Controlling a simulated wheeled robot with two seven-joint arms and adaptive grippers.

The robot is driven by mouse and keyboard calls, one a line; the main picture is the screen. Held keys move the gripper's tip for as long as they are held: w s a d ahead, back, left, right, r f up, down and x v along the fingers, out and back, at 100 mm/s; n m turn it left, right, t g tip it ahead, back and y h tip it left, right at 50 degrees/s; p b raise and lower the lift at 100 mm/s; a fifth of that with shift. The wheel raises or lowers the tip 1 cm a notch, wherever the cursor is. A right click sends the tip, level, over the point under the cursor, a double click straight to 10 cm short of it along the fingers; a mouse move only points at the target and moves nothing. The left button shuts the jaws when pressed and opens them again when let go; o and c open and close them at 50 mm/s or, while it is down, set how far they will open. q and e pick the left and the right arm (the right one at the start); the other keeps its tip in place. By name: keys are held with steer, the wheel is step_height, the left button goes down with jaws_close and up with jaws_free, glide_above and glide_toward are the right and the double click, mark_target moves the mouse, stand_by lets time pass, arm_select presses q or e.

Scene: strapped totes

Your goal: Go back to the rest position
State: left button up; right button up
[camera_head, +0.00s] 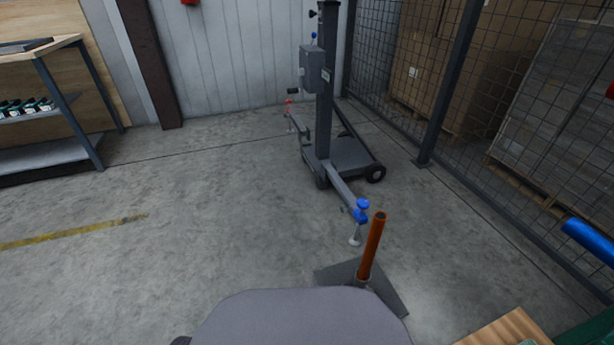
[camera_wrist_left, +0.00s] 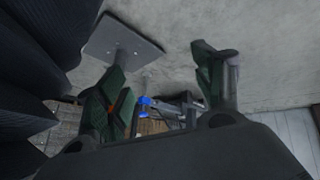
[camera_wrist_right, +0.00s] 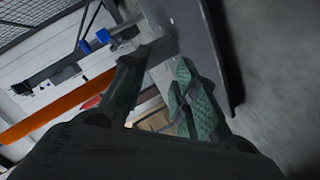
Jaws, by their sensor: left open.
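Neither of my grippers shows in the head view. In the left wrist view my left gripper (camera_wrist_left: 165,80) is open, with green-padded fingers wide apart and nothing between them. In the right wrist view my right gripper (camera_wrist_right: 168,68) shows two fingers with green pads.
An orange-brown post (camera_head: 372,248) on a dark plate (camera_head: 335,274) stands just ahead. Behind it is a grey wheeled lifter (camera_head: 350,152) with a blue knob (camera_head: 362,204). A mesh fence (camera_head: 470,120) runs right, a shelf (camera_head: 45,155) stands left. Floor at left is clear.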

steer(key=w+a+r+m+g+h, duration=0.1)
steer(key=w+a+r+m+g, duration=0.2)
steer(key=r, duration=0.3)
steer(key=w+a+r+m+g+h, duration=0.1)
steer(key=w+a+r+m+g, duration=0.15)
steer(key=r, duration=0.45)
arm_select(q)
steer(key=s+a+r+g+y, duration=0.1)
steer(key=a+r+g+y, duration=0.1)
steer(key=a+r+y, duration=0.2)
steer(key=a+r, duration=0.3)
steer(key=a, duration=0.1)
steer(key=shift+a+r+p, duration=0.2)
steer(key=shift+r+p, duration=0.15)
steer(key=shift+p, duration=0.05)
arm_select(e)
steer(key=s+a+r+m+g, duration=0.1)
steer(key=s+r+m+g, duration=0.1)
steer(key=s+r, duration=0.3)
steer(key=s+a+r+m+g, duration=0.2)
steer(key=s+r, duration=0.4)
steer(key=r, duration=0.7)
steer(key=shift+s+a+r+g, duration=0.2)
steer(key=shift+a+r+g, duration=0.15)
steer(key=shift+g, duration=0.1)
